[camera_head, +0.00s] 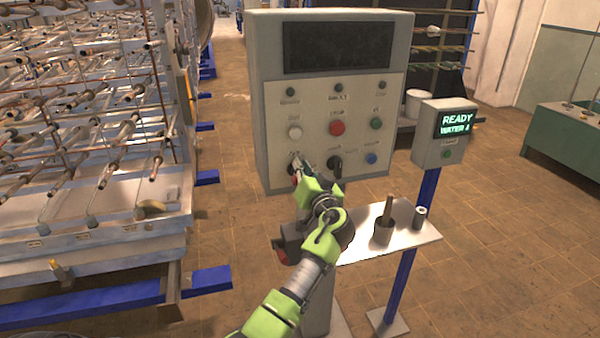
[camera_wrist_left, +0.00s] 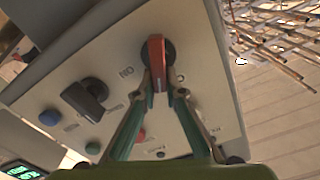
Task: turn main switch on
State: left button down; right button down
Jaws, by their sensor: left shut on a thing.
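The main switch has a red handle on a round black base at the lower left of the control panel (camera_head: 350,145). In the left wrist view its red handle (camera_wrist_left: 157,60) stands nearly upright in the picture, with a label beside it that looks like ON upside down. My left gripper (camera_head: 300,170) is at this switch and hides most of it in the head view. In the left wrist view the two fingers of my left gripper (camera_wrist_left: 161,92) are closed around the handle's near end. My right gripper is not in view.
A black knob (camera_head: 335,163) sits right of the switch, with white, red, green and blue buttons around. A small shelf (camera_head: 405,238) below holds a dark cup (camera_head: 383,232). A display box (camera_head: 444,134) reads READY. A large rack (camera_head: 90,110) stands left.

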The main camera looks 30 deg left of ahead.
pick_arm(q)
jog(key=m, duration=0.3)
jog(key=shift+w+d+f+b, duration=0.2)
jog(key=shift+f+b, duration=0.1)
jog(key=shift+b, duration=0.1)
jog(key=shift+w+d+f+m+p, duration=0.15)
jog(key=shift+f+m, duration=0.2)
jog(key=shift+m, duration=1.3)
jog(key=shift+w+d+f+m+p, duration=0.1)
jog(key=shift+f+m+p, duration=0.15)
jog(key=shift+m, duration=1.45)
jog(key=shift+w+d+f+m+p, duration=0.15)
jog(key=shift+f+m, duration=0.25)
jog(key=shift+m, duration=1.25)
jog(key=shift+f, duration=0.1)
jog(key=c, duration=2.1)
grip_release()
jog(key=v, duration=1.2)
jog(key=shift+s, duration=0.1)
